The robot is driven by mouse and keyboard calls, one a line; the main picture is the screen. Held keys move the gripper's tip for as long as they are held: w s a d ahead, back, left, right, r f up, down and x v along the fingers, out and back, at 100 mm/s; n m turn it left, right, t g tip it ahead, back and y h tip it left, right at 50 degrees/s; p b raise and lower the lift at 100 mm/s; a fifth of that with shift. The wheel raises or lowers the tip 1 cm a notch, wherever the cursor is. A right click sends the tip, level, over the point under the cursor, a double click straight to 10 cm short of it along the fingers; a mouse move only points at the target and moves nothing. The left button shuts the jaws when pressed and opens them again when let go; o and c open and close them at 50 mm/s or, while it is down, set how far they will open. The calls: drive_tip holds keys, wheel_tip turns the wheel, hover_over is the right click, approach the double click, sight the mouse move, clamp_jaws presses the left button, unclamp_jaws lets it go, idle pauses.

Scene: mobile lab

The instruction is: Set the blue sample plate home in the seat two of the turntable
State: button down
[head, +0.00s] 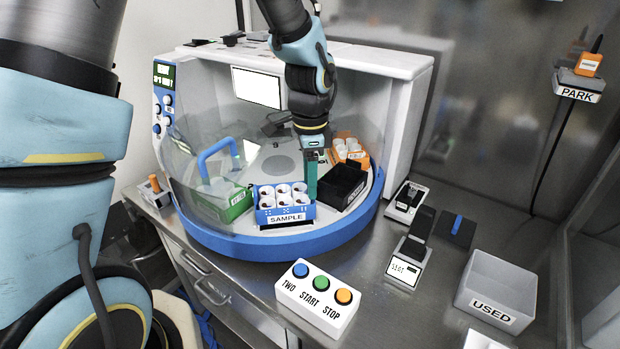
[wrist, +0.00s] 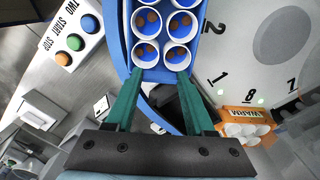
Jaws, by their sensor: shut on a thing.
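The blue sample plate (head: 285,213) holds several white cups and carries a SAMPLE label. In the head view it is at the front of the turntable (head: 255,246), close to the blue rim. My gripper (head: 311,180) is at the plate's right side, its teal fingers shut on it. In the wrist view the plate (wrist: 165,62) is between the fingertips of my gripper (wrist: 163,82). The turntable's white disc (wrist: 235,62) shows the numbers 2, 1, 8 and 7, with the 2 beside the plate. The seat under the plate is hidden, and I cannot tell whether the plate touches it.
A green block (head: 236,207), a black holder (head: 342,186) and an orange WARM rack (head: 358,150) stand on the turntable. A clear curved cover (head: 190,150) is at its left. A button box (head: 317,298) and a grey USED bin (head: 500,290) sit on the bench in front.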

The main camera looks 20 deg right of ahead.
drive_tip(key=shift+f+b, duration=0.45)
drive_tip(key=shift+f, duration=0.45)
drive_tip(key=shift+c, duration=0.9)
unclamp_jaws()
drive_tip(key=shift+r, duration=0.1)
wheel_tip(320, 180, up, 11)
drive_tip(key=b, duration=0.2)
drive_tip(key=shift+f, duration=0.2)
